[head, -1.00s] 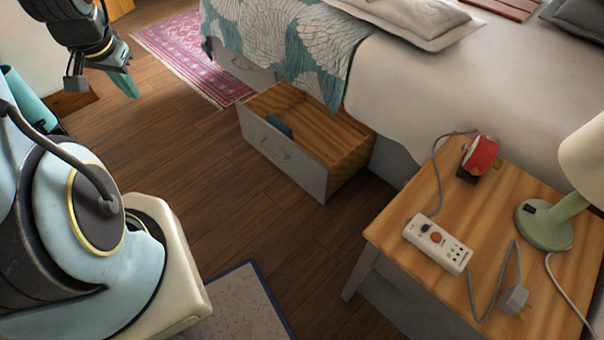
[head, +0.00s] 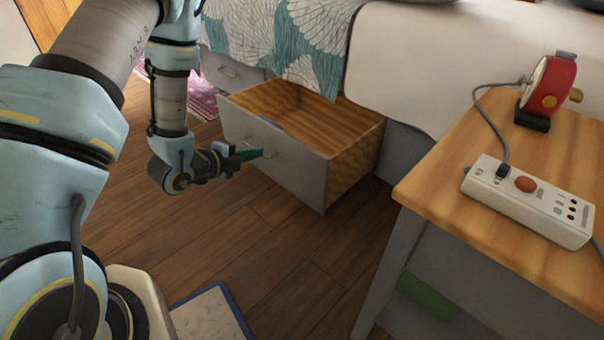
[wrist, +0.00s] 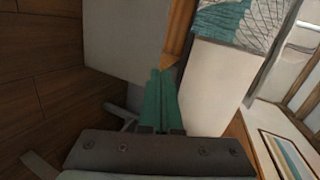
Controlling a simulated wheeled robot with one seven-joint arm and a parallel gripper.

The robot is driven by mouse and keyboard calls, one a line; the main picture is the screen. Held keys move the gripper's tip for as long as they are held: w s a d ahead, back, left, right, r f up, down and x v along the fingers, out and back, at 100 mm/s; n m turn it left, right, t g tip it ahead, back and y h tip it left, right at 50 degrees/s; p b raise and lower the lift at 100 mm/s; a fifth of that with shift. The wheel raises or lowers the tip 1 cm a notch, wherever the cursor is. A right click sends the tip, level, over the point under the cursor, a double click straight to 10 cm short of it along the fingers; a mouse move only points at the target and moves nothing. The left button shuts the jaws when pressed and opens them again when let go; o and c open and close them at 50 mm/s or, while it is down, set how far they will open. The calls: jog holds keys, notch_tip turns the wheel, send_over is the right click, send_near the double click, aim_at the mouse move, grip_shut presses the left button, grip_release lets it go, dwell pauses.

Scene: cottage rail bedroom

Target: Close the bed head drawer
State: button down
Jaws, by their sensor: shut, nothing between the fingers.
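The bed head drawer (head: 290,165) is pulled out from under the bed, with a grey front, wooden sides and a grey handle. A dark blue item shows partly inside it. My gripper (head: 262,153) is shut and empty, its green fingers at the drawer front near the handle. In the wrist view the shut green fingers (wrist: 161,100) point at the grey drawer front (wrist: 125,45) and its wooden top edge. I cannot tell whether the fingertips touch the front.
A wooden-topped nightstand (head: 425,165) stands at the right, with a white power strip (head: 530,200) and a red alarm clock (head: 550,85) on it. Another bed drawer (head: 230,68) is farther left. Floor in front of the open drawer is clear. A mat (head: 210,315) lies at the bottom.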

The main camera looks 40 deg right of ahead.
aim_at(308, 150)
jog(key=d+f+b, duration=0.2)
jog(key=d, duration=0.2)
jog(key=d+f+m+h+b, duration=0.1)
jog(key=d+f, duration=0.1)
jog(key=d, duration=0.3)
jog(key=d+f+m+g+b, duration=0.1)
jog(key=d+f+b, duration=0.1)
jog(key=d, duration=0.2)
jog(key=shift+s+d+f+b, duration=0.15)
jog(key=shift+s+f+b, duration=0.05)
jog(key=shift+b, duration=0.15)
jog(key=shift+w+d+r, duration=0.1)
jog(key=shift+d, duration=0.7)
